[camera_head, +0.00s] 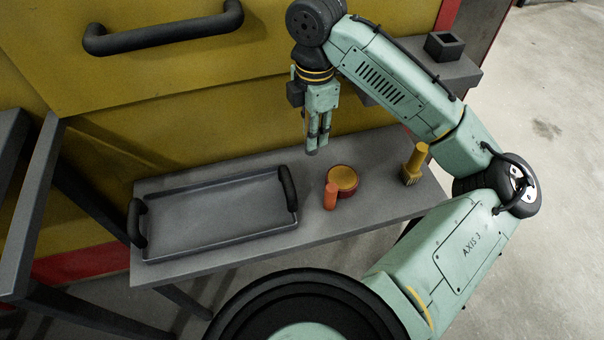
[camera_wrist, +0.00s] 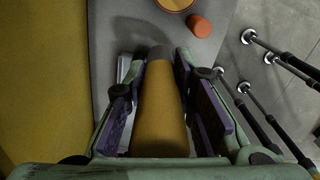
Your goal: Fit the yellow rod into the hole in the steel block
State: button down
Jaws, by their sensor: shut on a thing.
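My gripper (camera_head: 319,132) hangs fingers-down above the back of the grey bench, in front of the yellow oven front. In the wrist view my gripper (camera_wrist: 163,85) is shut on the yellow rod (camera_wrist: 160,120). The rod lies between the purple-padded fingers, with its grey end (camera_wrist: 160,52) pointing away from the wrist. In the head view the fingers hide most of the rod. The steel block (camera_head: 443,53) is dark grey with a square opening in its top. It stands on a small shelf at the upper right, well apart from my gripper.
A dark tray (camera_head: 215,244) with two black handles lies on the bench's left. A round yellow-topped tin (camera_head: 343,178), an orange cylinder (camera_head: 330,197) and a yellow-handled brush (camera_head: 415,163) stand to its right. A black oven handle (camera_head: 165,35) juts out at upper left.

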notch_tip(320, 180, down, 15)
jog(key=shift+p, duration=0.65)
jog(key=shift+f, duration=0.2)
jog(key=c, duration=1.3)
grip_release()
jog(key=shift+c, duration=0.2)
jog(key=shift+r, duration=0.15)
